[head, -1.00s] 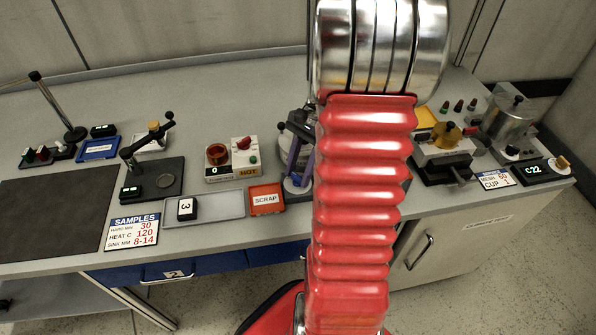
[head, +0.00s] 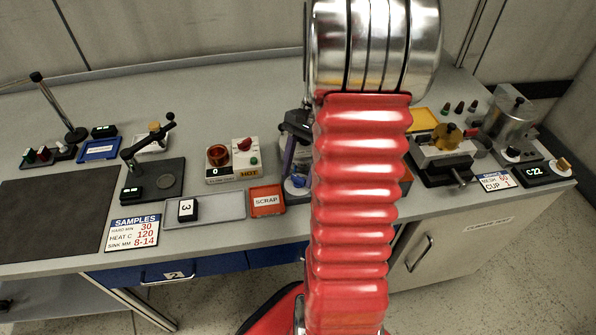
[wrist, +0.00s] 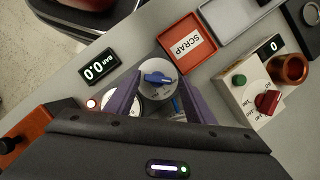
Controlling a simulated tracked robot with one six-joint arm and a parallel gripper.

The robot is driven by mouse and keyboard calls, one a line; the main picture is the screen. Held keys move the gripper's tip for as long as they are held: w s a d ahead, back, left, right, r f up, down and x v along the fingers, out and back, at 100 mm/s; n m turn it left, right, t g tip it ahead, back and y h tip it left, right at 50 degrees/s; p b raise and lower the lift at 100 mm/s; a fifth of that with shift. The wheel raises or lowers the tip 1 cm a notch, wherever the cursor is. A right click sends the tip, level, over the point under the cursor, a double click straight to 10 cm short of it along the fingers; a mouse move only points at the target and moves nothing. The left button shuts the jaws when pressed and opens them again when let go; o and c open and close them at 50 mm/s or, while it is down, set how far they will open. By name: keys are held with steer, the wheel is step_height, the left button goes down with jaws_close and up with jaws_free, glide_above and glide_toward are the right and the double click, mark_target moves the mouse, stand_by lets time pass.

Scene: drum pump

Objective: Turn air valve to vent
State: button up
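The air valve is a blue knob (wrist: 157,78) on a round pale dial with small markings. It lies beyond the fingers in the wrist view and shows small in the head view (head: 298,181). I cannot read which mark the knob points to. My gripper (wrist: 163,92) has purple fingers spread apart, one on each side of the dial in the picture. It is open and empty; I see no contact with the knob. A black readout (wrist: 98,68) beside the dial shows 0.0 BAR. In the head view my arm hides most of this station.
An orange SCRAP tray (wrist: 188,42) lies close to the dial. A heater box with a red knob (wrist: 267,102), green button and copper cup (wrist: 290,69) stands to the right. An orange-red block (wrist: 22,132) is at the lower left. The bench front edge is near.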

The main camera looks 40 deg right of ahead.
steer(key=shift+o, duration=0.3)
steer(key=v, duration=1.3)
steer(key=shift+r, duration=0.3)
steer(key=shift+d, duration=0.1)
